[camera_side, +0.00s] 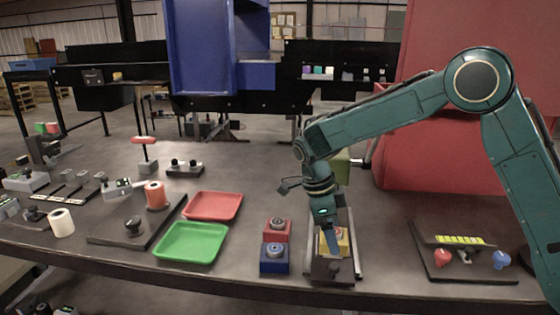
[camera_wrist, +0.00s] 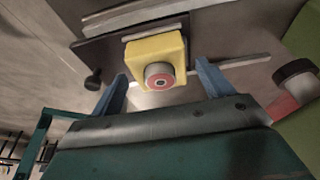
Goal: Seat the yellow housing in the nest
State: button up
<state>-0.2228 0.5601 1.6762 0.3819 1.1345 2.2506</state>
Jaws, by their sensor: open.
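The yellow housing (camera_side: 343,243) is at the nest fixture (camera_side: 333,271) near the table's front edge. In the wrist view the yellow housing (camera_wrist: 136,53) shows a round grey and red button on its face. It lies against the dark plate of the nest (camera_wrist: 92,51); I cannot tell if it sits fully down. My gripper (camera_side: 330,240) is directly over the nest, pointing down. In the wrist view my gripper (camera_wrist: 161,70) is open, with one blue finger on each side of the housing and gaps showing. The side view hides part of the housing behind my gripper.
A red housing (camera_side: 286,237) and a blue housing (camera_side: 274,267) stand just left of the nest. Green (camera_side: 190,243) and red (camera_side: 212,206) trays lie further left. A dark panel with coloured knobs (camera_side: 465,270) is at the right.

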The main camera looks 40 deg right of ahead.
aim_at(322, 234)
jog(key=shift+v, duration=3.7)
jog(key=shift+s+d+r+n, duration=0.2)
jog(key=shift+r+n, duration=0.1)
jog(key=shift+r, duration=0.1)
jog(key=s+d+r+n+t, duration=0.4)
jog(key=s+d+r+n, duration=0.2)
jog(key=s+r+n, duration=0.45)
jog(key=s+f+n+t+y, duration=0.1)
jog(key=s+n+t, duration=0.1)
jog(key=s+n, duration=0.6)
jog(key=s+f+n+t+y, duration=0.1)
jog(key=s+f+n+t, duration=0.1)
jog(key=s+n, duration=0.5)
jog(key=shift+s+a+f+n, duration=0.3)
jog(key=shift+s+a+n, duration=0.05)
jog(key=shift+s+n, duration=0.1)
